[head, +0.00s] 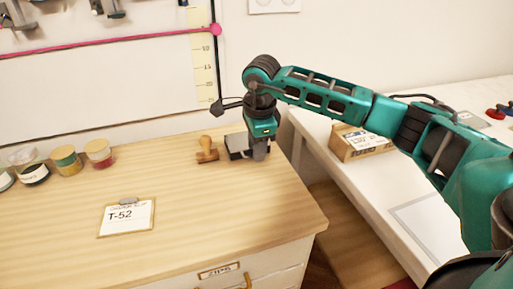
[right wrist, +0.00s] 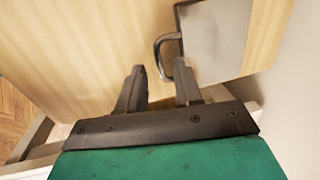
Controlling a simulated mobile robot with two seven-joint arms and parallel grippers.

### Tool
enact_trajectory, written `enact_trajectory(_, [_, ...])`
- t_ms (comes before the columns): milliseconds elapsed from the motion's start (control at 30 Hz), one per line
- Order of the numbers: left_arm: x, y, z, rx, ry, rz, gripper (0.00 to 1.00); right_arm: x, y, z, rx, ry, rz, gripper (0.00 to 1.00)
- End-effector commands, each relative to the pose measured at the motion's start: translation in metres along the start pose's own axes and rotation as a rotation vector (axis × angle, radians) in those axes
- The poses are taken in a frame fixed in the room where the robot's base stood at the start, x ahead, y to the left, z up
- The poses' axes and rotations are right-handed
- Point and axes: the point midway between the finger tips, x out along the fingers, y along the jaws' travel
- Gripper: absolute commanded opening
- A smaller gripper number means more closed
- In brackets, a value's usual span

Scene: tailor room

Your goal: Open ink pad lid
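The ink pad (head: 238,146) is a small dark box with a grey top, standing near the back right of the wooden cabinet top. In the right wrist view its flat grey lid (right wrist: 214,38) looks shut, and a dark metal loop handle (right wrist: 158,44) sticks out from its edge. My right gripper (head: 259,155) is low over the cabinet top, at the pad's right side, and partly hides it. In the right wrist view its two fingers (right wrist: 159,68) are apart, with the loop between or just beyond their tips; contact cannot be told. My left gripper is not in view.
A wooden stamp (head: 207,150) stands just left of the pad. Several jars (head: 66,160) and a T-52 card (head: 127,217) are farther left.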

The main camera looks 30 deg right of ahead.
Motion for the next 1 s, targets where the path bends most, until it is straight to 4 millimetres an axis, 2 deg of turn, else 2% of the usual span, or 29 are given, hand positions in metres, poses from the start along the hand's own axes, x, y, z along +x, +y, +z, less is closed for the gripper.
enact_trajectory(133, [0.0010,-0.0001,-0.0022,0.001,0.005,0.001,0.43,0.0078,0.0003,0.0001,-0.001,0.000,0.000,0.34])
enact_trajectory(400, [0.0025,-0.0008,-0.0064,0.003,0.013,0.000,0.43,0.0082,0.0001,0.0000,-0.001,0.000,-0.001,0.33])
enact_trajectory(733, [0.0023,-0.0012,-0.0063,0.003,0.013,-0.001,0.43,0.0078,0.0000,0.0000,-0.001,0.000,-0.001,0.02])
enact_trajectory(1000, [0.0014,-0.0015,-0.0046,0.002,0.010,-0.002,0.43,0.0078,0.0002,0.0000,-0.001,0.000,0.000,0.00])
